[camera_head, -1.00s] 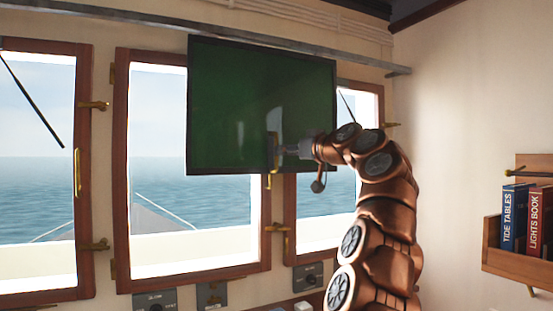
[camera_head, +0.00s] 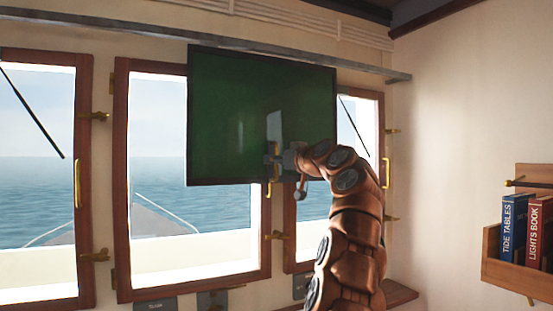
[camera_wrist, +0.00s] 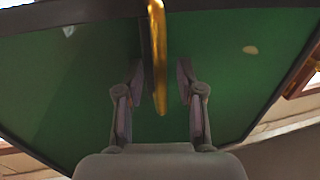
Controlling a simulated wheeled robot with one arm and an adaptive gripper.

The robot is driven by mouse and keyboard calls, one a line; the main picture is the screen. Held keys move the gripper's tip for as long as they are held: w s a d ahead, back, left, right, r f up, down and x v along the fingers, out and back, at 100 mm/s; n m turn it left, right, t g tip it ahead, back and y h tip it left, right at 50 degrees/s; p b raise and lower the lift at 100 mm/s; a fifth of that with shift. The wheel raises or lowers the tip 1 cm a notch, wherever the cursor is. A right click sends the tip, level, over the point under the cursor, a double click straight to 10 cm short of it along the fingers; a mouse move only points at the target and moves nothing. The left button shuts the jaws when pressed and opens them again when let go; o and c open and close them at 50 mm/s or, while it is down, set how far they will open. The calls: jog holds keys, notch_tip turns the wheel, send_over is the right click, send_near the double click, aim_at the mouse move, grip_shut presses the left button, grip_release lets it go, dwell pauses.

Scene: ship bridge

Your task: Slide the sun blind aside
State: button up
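The sun blind (camera_head: 235,115) is a dark green panel in a black frame. It hangs below the rail, over the upper right of the middle window and part of the right one. It fills most of the wrist view (camera_wrist: 80,75). My gripper (camera_wrist: 160,75) is at the handle near the blind's lower edge. Its two fingers are apart, one on each side of the handle, with visible gaps. The head view partly hides the fingertips.
A grey rail (camera_head: 300,58) runs above the windows to the right wall. Brass latches (camera_head: 276,236) stick out from the wooden window frames. A wooden shelf (camera_head: 515,276) with books (camera_head: 514,222) is on the right wall. The wall around it is bare.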

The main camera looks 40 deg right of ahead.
grip_shut()
dwell(0.3)
dwell(0.4)
